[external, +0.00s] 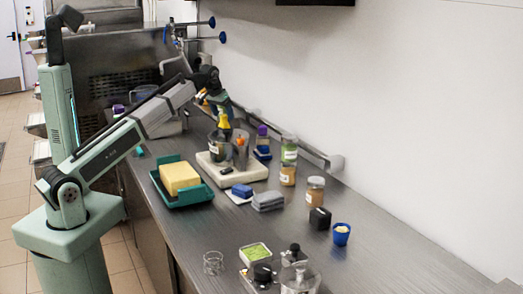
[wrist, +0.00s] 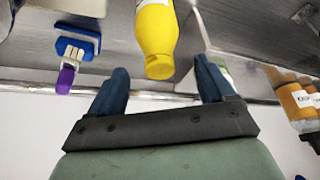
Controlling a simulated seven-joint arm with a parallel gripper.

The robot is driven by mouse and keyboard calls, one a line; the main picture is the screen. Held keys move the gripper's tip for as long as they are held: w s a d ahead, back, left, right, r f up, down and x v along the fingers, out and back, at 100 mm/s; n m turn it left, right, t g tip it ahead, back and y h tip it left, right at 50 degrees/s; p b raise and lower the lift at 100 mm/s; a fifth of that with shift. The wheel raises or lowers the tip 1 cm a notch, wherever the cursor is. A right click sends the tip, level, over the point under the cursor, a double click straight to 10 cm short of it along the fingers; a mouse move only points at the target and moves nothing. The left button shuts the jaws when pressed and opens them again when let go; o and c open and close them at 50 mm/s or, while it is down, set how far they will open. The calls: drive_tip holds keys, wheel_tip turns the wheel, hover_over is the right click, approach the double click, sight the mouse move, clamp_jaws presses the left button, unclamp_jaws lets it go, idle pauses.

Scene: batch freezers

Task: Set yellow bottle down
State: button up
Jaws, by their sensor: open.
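The yellow bottle (external: 223,118) shows just below my gripper (external: 220,103) in the external view, behind a dark-bodied jar. Its lower part is hidden there, so I cannot tell exactly what it rests on. In the wrist view the yellow bottle (wrist: 157,38) has its narrower end toward my gripper (wrist: 160,80). The two blue fingers are spread wide, one on each side of that end, with clear gaps. My gripper is open and holds nothing. The bottle's far end is cut off by the top of the wrist view.
A white board (external: 232,172) carries the dark jar (external: 217,148) and an orange-topped container (external: 240,150). A teal tray (external: 183,193) with a yellow block stands left. Several jars and blue items stand right, near the wall.

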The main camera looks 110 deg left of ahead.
drive_tip(key=w+v, duration=0.1)
drive_tip(key=v, duration=0.6)
drive_tip(key=shift+s+r, duration=0.25)
drive_tip(key=shift+s, duration=0.3)
drive_tip(key=shift+d, duration=0.15)
